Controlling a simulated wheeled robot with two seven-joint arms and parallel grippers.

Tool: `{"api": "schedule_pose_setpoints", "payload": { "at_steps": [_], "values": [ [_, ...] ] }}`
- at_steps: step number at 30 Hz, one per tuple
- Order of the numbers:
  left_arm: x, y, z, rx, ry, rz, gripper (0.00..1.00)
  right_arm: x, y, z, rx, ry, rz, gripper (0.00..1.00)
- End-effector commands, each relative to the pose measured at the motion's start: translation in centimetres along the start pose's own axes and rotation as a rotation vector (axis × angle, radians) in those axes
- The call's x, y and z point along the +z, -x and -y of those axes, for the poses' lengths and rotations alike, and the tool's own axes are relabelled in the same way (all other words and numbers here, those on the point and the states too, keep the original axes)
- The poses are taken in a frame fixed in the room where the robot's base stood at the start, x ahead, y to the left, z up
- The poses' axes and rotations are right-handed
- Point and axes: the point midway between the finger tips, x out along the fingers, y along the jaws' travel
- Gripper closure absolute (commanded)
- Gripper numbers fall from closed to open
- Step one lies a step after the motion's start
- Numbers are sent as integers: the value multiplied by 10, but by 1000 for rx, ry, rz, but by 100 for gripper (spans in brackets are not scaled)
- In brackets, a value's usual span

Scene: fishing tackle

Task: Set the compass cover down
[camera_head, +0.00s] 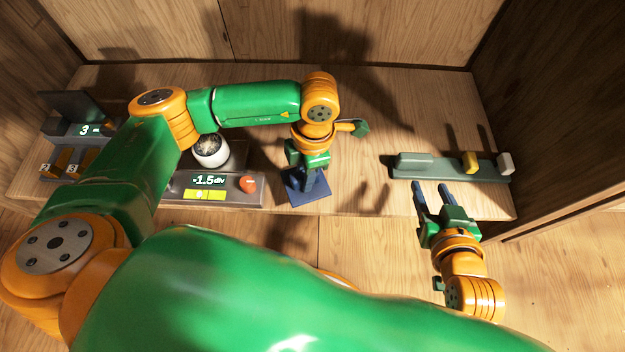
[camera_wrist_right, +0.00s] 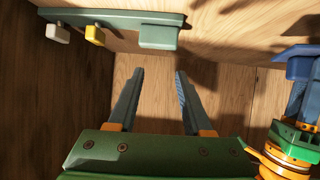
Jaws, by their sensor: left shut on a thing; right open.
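A flat dark blue square piece (camera_head: 299,198), which looks like the compass cover, is at the fingertips of my left gripper (camera_head: 309,183). The gripper points down near the table's front edge and is shut on the piece, hiding part of it. In the right wrist view the blue piece (camera_wrist_right: 299,66) shows at the right edge, at the left gripper's (camera_wrist_right: 297,98) fingertips. I cannot tell whether it touches the table. My right gripper (camera_head: 420,198) is open and empty at the table's front edge. Its two fingers (camera_wrist_right: 153,98) are spread in the wrist view.
A grey-green rail (camera_head: 440,172) with a yellow block (camera_head: 470,162) and a white block (camera_head: 506,163) lies at right. A display unit (camera_head: 215,190) with a red knob and a white round item (camera_head: 210,151) stand at left. Bare table (camera_head: 400,110) lies behind the rail.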

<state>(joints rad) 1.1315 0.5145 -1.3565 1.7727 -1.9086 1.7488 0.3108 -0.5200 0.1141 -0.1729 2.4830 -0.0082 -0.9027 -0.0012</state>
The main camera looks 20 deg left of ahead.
Motion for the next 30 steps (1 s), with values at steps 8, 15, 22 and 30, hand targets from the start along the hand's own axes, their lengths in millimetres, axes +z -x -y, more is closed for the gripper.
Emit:
{"api": "schedule_pose_setpoints", "payload": {
  "at_steps": [8, 15, 22, 30],
  "values": [
    [16, -19, -8, 0, 0, 0, 100, -76, 8, 8, -17, 13, -404, 50],
    [24, -34, -11, 0, 0, -2, 100, -121, 32, 14, -31, 18, -676, 50],
    [27, -54, -11, 0, 0, 0, 100, -163, 76, 21, -51, 20, -993, 50],
    [27, -55, -11, 0, 0, 0, 100, -168, 84, 21, -53, 20, -1034, 50]
  ]
}}
